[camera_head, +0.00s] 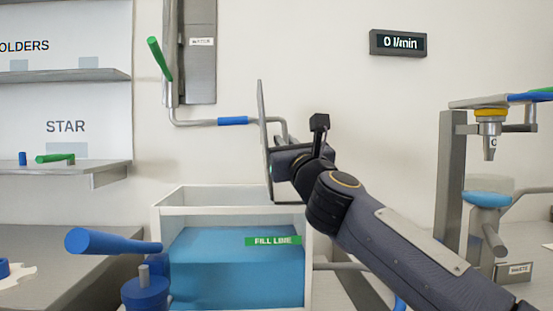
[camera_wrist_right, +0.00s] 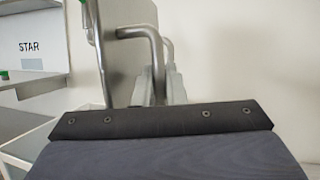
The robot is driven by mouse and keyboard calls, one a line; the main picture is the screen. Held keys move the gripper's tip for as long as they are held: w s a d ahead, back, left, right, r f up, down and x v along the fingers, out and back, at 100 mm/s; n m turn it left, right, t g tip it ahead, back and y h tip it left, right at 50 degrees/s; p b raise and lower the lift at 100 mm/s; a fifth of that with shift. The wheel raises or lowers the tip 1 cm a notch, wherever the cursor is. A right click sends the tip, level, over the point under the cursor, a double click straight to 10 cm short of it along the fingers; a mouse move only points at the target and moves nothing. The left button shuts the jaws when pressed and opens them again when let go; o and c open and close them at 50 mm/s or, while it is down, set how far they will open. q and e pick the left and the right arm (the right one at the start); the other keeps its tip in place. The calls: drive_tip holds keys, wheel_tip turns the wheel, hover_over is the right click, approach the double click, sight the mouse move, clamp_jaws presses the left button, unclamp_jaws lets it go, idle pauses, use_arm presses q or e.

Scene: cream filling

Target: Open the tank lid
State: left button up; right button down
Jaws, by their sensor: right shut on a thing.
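The tank (camera_head: 183,197) is a pale open-topped box in the head view, with blue contents and a green FILL LINE label (camera_head: 272,241). Its lid (camera_head: 264,130) is a thin grey panel standing nearly upright above the tank's right side, seen almost edge-on. My right gripper (camera_head: 278,160) is at the lid's right face, its fingers largely hidden by the wrist. In the right wrist view the gripper's fingers (camera_wrist_right: 162,88) are shut on the bent grey lid handle (camera_wrist_right: 155,45), with the lid panel (camera_wrist_right: 124,70) just behind. My left gripper is not in view.
A pipe with a blue sleeve (camera_head: 233,121) and green lever (camera_head: 159,58) runs behind the lid. A blue-handled valve (camera_head: 110,242) stands at front left. Shelves (camera_head: 90,166) are at left; a nozzle stand (camera_head: 450,180) is at right. The tank's top is uncovered.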

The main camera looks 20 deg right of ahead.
drive_tip(key=shift+d+f+m+h, duration=0.2)
drive_tip(key=shift+d+m+h, duration=0.05)
drive_tip(key=shift+m+h, duration=0.15)
drive_tip(key=shift+b, duration=0.3)
drive_tip(key=c, duration=1.5)
unclamp_jaws()
drive_tip(key=shift+s+r, duration=0.1)
drive_tip(key=b+v, duration=0.1)
drive_tip(key=v, duration=0.6)
drive_tip(key=shift+s+f, duration=0.25)
drive_tip(key=shift+s, duration=0.1)
